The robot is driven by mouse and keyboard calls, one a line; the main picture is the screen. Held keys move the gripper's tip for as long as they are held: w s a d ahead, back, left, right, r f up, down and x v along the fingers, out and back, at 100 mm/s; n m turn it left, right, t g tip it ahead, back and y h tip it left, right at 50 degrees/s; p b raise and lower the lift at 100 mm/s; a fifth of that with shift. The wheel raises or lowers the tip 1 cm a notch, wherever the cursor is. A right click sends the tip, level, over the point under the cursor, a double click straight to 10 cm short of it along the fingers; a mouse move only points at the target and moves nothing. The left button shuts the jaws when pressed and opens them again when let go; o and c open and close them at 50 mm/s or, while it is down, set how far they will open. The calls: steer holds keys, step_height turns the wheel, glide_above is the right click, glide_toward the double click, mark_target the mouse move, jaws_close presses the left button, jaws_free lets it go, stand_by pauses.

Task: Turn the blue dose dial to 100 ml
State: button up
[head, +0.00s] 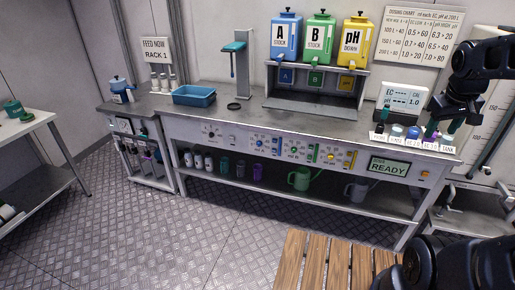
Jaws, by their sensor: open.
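The front panel of the bench carries a blue-marked section with the blue dose dial (262,144), left of the green and yellow sections. The dial is too small here to read its setting. My gripper (440,122) is at the upper right, above the right end of the bench near the small labelled bottles, far to the right of the dial and higher than it. It is open and apart from the dial. The dose display (388,168) at the right of the panel shows "READY".
Blue, green and yellow stock jugs (319,38) stand on a dispenser shelf at the back. A blue tray (194,96) sits on the bench's left part. A wooden slatted surface (325,265) is at the bottom. The metal floor before the bench's left half is clear.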

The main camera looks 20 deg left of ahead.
steer(key=w+a+f+n+h, duration=0.25)
steer(key=w+n, duration=0.35)
steer(key=w, duration=0.5)
steer(key=w+a+f+n+h, duration=0.2)
steer(key=w+a+n, duration=0.25)
steer(key=w, duration=0.65)
steer(key=w+a+f+n+t+h, duration=0.2)
steer(key=w+a+f+n, duration=0.4)
steer(key=w+a, duration=0.2)
steer(key=w+a+f+n+t+h, duration=0.1)
steer(key=w+a+f+n, duration=0.4)
steer(key=w+a+n, duration=0.25)
steer(key=n+t+y, duration=0.9)
steer(key=n+t, duration=0.2)
steer(key=n, duration=1.5)
glide_toward(258, 145)
steer(key=w, duration=0.8)
steer(key=shift+w+f, duration=0.1)
steer(key=shift+w, duration=0.05)
